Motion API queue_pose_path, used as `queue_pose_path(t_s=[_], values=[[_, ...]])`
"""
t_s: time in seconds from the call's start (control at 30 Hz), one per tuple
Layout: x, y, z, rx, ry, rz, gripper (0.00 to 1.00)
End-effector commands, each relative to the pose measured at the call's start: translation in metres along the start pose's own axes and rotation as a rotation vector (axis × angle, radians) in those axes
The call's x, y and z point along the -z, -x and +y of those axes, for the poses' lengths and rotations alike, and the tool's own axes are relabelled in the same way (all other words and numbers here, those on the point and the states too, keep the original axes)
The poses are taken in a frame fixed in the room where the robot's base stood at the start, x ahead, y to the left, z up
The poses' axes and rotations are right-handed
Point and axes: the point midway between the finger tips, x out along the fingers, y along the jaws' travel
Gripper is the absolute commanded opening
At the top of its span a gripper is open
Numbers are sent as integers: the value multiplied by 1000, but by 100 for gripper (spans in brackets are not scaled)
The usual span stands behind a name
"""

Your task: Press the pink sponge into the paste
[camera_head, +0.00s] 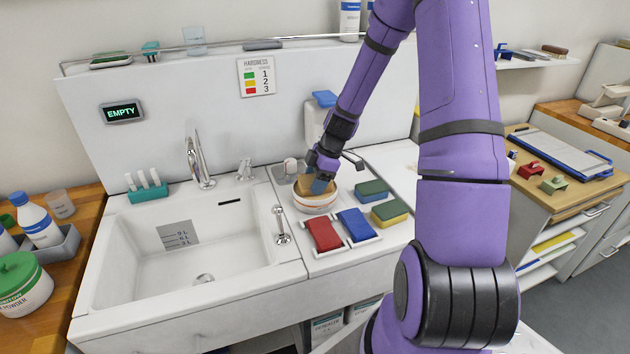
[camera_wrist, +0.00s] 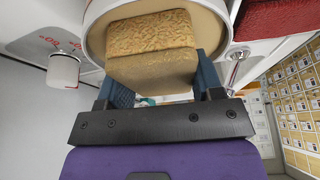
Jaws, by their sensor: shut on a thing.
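My gripper (camera_head: 320,180) is shut on a sponge (camera_wrist: 155,45), which looks tan to yellow-brown here, not clearly pink. The sponge also shows at the gripper's tip in the head view (camera_head: 303,187). In the wrist view it sits between the two dark blue fingers. A round white bowl (camera_head: 316,208) with an orange band stands on the counter directly below the gripper. Tan paste (camera_wrist: 209,30) fills it inside the rim. The sponge overlaps the paste; I cannot tell how firmly they touch.
A red pad (camera_head: 323,234) and a blue pad (camera_head: 356,225) lie in front of the bowl. A sink (camera_head: 190,255) with a tap (camera_head: 198,163) is left.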

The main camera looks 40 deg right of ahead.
Motion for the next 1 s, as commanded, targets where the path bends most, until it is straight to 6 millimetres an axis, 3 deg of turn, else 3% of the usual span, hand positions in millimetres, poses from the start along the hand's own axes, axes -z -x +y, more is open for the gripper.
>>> queue_pose_path(t_s=[1.0], values=[[26,62,0,-2,1,0,42]])
